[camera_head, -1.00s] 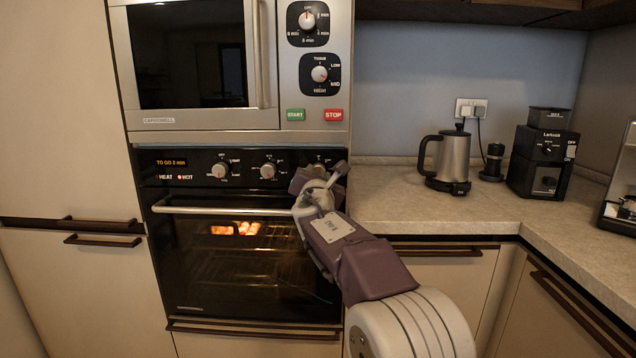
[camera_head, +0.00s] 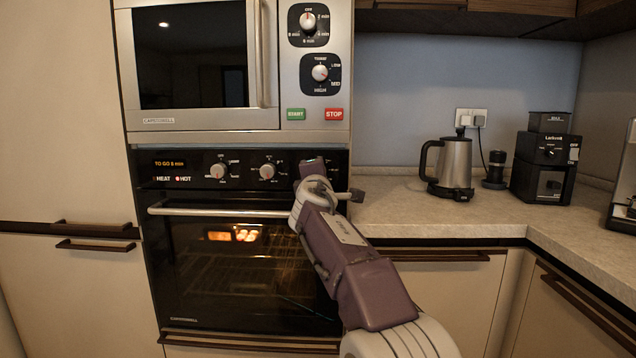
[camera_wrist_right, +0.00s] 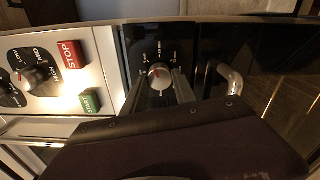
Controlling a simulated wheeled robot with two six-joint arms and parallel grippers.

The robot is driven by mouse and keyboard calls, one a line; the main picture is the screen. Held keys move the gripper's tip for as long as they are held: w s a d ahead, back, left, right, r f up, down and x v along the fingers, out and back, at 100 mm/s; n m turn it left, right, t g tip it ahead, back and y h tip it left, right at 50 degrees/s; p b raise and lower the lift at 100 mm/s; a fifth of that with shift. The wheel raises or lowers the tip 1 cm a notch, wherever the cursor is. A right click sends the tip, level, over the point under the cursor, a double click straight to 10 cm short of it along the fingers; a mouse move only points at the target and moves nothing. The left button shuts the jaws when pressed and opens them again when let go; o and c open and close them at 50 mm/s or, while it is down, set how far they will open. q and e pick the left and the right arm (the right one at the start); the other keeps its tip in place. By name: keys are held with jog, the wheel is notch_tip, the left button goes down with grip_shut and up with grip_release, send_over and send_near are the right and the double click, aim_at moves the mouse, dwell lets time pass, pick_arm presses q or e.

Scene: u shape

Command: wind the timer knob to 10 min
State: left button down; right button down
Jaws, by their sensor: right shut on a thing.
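The oven's rightmost knob (camera_wrist_right: 159,76) is silver with a red mark and sits on the black control panel. My right gripper (camera_wrist_right: 158,88) is shut on this knob, a finger on each side of it. In the head view my right gripper (camera_head: 312,172) is at the right end of the oven panel and hides the knob. Printed labels around the knob are too small to read surely. The oven display (camera_head: 169,163) shows "TO GO" with a number of minutes, and "HEAT" and "HOT" below. My left gripper is not in view.
Two more oven knobs (camera_head: 219,171) are left of my gripper. The oven handle (camera_head: 220,211) runs just below. The microwave with its own knobs (camera_head: 320,73) is above. A kettle (camera_head: 455,165) and a grinder (camera_head: 545,165) stand on the counter at right.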

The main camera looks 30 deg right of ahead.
jog(key=shift+m+b, duration=0.9)
jog(key=shift+m, duration=1.4)
jog(key=c, duration=1)
grip_release()
jog(key=b+v, duration=0.2)
jog(key=v, duration=0.7)
